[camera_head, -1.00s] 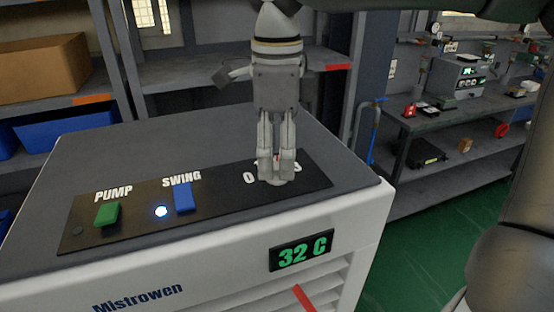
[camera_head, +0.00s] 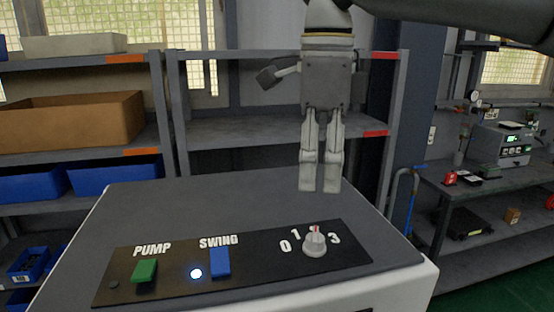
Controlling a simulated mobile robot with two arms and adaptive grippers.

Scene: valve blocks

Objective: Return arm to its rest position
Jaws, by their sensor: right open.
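My right gripper (camera_head: 320,187) hangs fingers down above the back part of the grey machine top (camera_head: 230,197). It is empty, and its two fingers are close together with a narrow gap. It is apart from the round grey knob (camera_head: 315,244) on the black control panel (camera_head: 262,262). The knob is fully in view, with the marks 0, 1 and 3 visible around it and one mark partly hidden behind it. My left gripper is not in view.
The panel also has a green PUMP switch (camera_head: 144,271), a lit round light (camera_head: 196,273) and a blue SWING switch (camera_head: 220,262). Shelves with a cardboard box (camera_head: 75,121) and blue bins (camera_head: 115,176) stand behind. A workbench (camera_head: 490,182) is at the right.

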